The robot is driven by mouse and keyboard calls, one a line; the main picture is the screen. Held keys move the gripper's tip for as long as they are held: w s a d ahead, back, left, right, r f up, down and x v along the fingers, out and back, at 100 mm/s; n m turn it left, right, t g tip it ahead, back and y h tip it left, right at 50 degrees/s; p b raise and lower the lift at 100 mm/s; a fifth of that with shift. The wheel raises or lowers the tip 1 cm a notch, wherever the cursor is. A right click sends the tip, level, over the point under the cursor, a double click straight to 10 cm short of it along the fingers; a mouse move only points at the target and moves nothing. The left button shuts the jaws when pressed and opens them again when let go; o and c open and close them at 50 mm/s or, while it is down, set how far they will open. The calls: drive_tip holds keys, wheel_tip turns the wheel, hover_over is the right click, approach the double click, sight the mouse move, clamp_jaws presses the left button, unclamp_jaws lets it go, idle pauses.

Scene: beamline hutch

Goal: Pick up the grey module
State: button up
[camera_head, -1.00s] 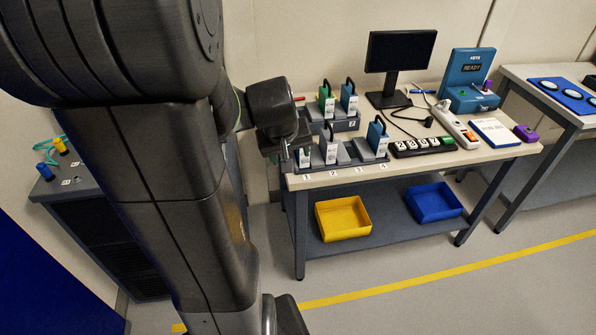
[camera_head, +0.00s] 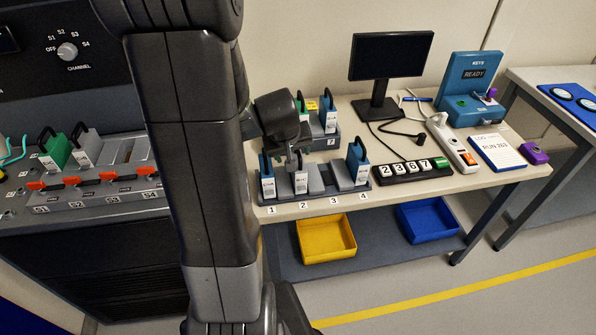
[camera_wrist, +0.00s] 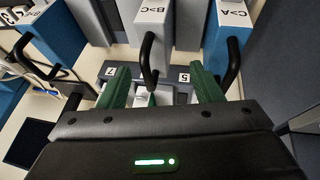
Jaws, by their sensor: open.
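The grey module (camera_head: 301,183) stands upright in position 2 of the front rack on the table in the head view, partly hidden by my gripper (camera_head: 296,157). In the wrist view the grey module (camera_wrist: 187,25) carries a label reading B>C. Its black loop handle (camera_wrist: 147,62) rises between the two green fingers of my gripper (camera_wrist: 160,88). The fingers are open, one on each side of the handle, with gaps. I cannot tell whether either finger touches it. Another grey module (camera_head: 88,148) with a black handle stands in the left console.
Blue modules (camera_head: 357,164) stand in positions 1 and 4; position 3 looks empty. A rear rack (camera_head: 331,143) holds more modules close behind. A monitor (camera_head: 390,57), number block (camera_head: 412,170) and power strip (camera_head: 452,142) are to the right. Yellow (camera_head: 326,238) and blue bins sit below.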

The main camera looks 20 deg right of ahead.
sight(296, 156)
drive_tip(key=f, duration=0.1)
drive_tip(key=w+d+f, duration=0.1)
drive_tip(key=f, duration=0.1)
drive_tip(key=shift+w+d, duration=0.35)
drive_tip(key=shift+w, duration=0.05)
drive_tip(key=shift+w+d+f, duration=0.2)
drive_tip(key=shift+w+f, duration=0.05)
drive_tip(key=shift+f, duration=0.35)
drive_tip(key=c, duration=1.2)
wheel_tip(296, 156, up, 10)
drive_tip(key=shift+r+p, duration=0.1)
drive_tip(key=shift+p, duration=0.9)
drive_tip(key=shift+c, duration=0.4)
